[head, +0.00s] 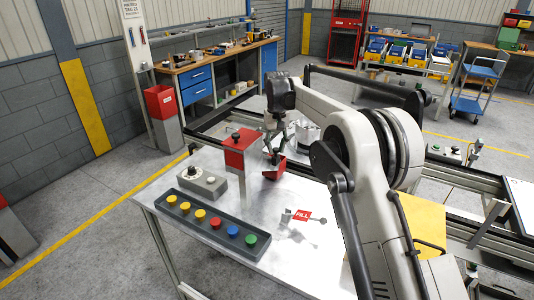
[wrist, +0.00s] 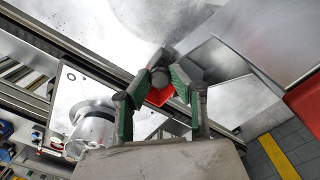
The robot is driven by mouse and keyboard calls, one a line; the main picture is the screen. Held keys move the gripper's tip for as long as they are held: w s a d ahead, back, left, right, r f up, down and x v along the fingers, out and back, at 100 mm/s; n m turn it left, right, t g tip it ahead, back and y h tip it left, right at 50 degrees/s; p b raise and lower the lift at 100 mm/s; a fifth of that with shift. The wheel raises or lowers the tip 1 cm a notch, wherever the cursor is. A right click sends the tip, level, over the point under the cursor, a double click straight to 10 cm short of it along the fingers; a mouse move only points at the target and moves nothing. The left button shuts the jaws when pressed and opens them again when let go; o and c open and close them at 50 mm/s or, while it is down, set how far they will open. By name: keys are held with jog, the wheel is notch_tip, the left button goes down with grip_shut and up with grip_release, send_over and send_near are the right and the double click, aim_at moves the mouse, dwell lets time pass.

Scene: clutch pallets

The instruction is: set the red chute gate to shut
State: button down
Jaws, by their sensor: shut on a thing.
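A grey metal chute post with a red box-shaped head (head: 236,153) and a black knob on top stands on the silver table. A red flap-like part (head: 275,169), which looks like the chute gate, sits to the right of that head, low beside my gripper. My gripper (head: 273,153) points down there. In the wrist view, its green-padded fingers (wrist: 158,88) are closed around a dark grey round knob (wrist: 158,76). Red of the gate (wrist: 160,96) shows between the fingers just below the knob. The gate's hinge and exact angle are hidden.
A tray of coloured buttons (head: 213,222) and a grey dial box (head: 203,181) stand at the table's left. A red labelled tag (head: 303,215) is at front centre. A silver cylinder (head: 306,133) stands behind my gripper. My arm covers the right side.

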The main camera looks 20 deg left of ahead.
jog(key=shift+a+r, duration=0.1)
jog(key=shift+a, duration=0.05)
jog(key=c, duration=1.5)
grip_release()
jog(key=shift+a, duration=0.15)
jog(key=shift+c, duration=0.2)
notch_tip(320, 180, up, 12)
